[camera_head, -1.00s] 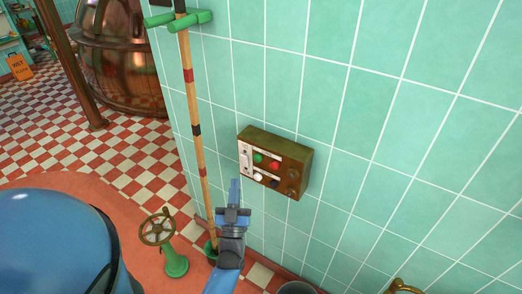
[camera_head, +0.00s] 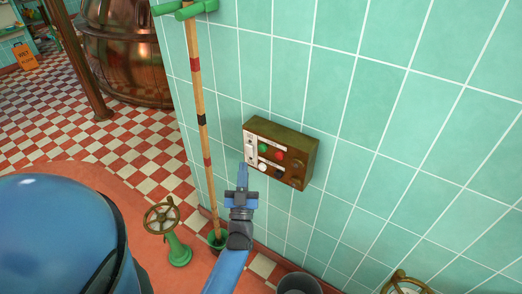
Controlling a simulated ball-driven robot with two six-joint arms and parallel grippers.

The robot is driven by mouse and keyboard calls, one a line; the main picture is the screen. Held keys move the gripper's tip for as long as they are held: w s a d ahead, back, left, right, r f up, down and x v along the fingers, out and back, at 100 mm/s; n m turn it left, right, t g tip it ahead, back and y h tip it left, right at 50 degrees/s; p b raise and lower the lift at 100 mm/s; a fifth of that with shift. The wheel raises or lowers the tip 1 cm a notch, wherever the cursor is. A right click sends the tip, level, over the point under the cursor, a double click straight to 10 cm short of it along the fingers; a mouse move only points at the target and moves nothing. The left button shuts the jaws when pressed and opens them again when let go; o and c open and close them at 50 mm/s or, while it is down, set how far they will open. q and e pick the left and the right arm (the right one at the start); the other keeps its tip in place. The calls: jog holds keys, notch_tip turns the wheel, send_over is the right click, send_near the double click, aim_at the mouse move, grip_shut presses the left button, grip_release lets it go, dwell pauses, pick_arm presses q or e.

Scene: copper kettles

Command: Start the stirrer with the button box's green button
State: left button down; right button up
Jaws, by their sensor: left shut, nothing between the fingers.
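The button box (camera_head: 299,146) is a brown box fixed on the green tiled wall. Its face carries a green button (camera_head: 263,147), a red button (camera_head: 279,155), a white button (camera_head: 262,166) and a dark one. My left gripper (camera_head: 243,168) is shut and empty, its blue fingertips pointing up. The green button is in plain sight above and right of the tips. My right gripper is not in view.
A wooden pole with coloured bands (camera_head: 201,118) stands against the wall left of the box. A brass handwheel on a green stand (camera_head: 178,247) is at lower left. A grey bucket (camera_head: 298,284) is on the floor below. A copper kettle (camera_head: 125,50) stands at upper left.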

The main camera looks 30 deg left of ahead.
aim_at(262, 148)
pick_arm(q)
jog(key=w+b, duration=0.1)
jog(key=w, duration=0.5)
jog(key=shift+d, duration=0.25)
jog(key=shift+w+b, duration=0.25)
jog(key=shift+b, duration=0.15)
dwell(1.7)
jog(key=shift+w, duration=0.2)
jog(key=shift+w, duration=0.45)
dwell(0.8)
jog(key=shift+s, duration=0.9)
